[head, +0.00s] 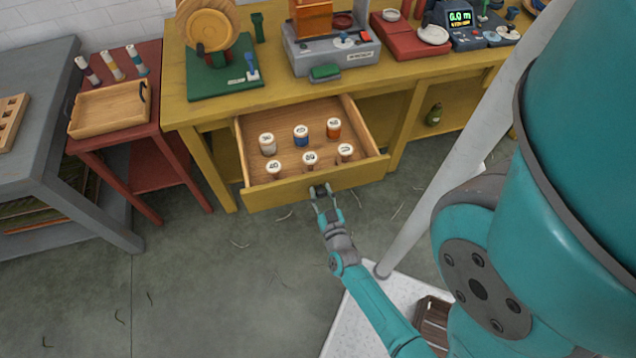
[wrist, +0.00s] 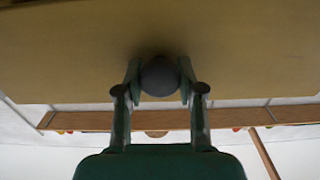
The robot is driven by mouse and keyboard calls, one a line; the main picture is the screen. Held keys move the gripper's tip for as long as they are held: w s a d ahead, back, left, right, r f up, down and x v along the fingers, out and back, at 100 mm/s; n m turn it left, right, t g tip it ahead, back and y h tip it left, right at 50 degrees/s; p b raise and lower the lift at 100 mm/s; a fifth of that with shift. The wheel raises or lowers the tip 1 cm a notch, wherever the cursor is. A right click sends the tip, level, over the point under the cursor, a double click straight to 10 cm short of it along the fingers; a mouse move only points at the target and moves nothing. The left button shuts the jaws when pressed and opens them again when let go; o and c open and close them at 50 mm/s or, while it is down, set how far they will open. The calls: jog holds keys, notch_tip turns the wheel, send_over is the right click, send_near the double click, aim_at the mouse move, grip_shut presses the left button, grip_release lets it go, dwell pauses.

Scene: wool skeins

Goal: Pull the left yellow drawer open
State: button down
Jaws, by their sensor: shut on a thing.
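The left yellow drawer (head: 262,198) stands pulled out from under the yellow workbench (head: 180,105), and its wooden inside shows. Several bobbins with numbered white tops (head: 268,145) stand in it. My gripper (head: 322,194) is at the middle of the drawer's front, shut on its dark round knob (head: 319,188). In the wrist view the two fingers (wrist: 160,88) press on either side of the knob (wrist: 160,76), against the plain yellow drawer front (wrist: 70,50).
A red side table (head: 100,138) with a wooden tray (head: 105,108) stands to the left, beside a grey table (head: 50,100).

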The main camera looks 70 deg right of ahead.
jog(key=shift+s+a, duration=0.25)
jog(key=c, duration=0.7)
grip_release()
jog(key=shift+v, duration=5.95)
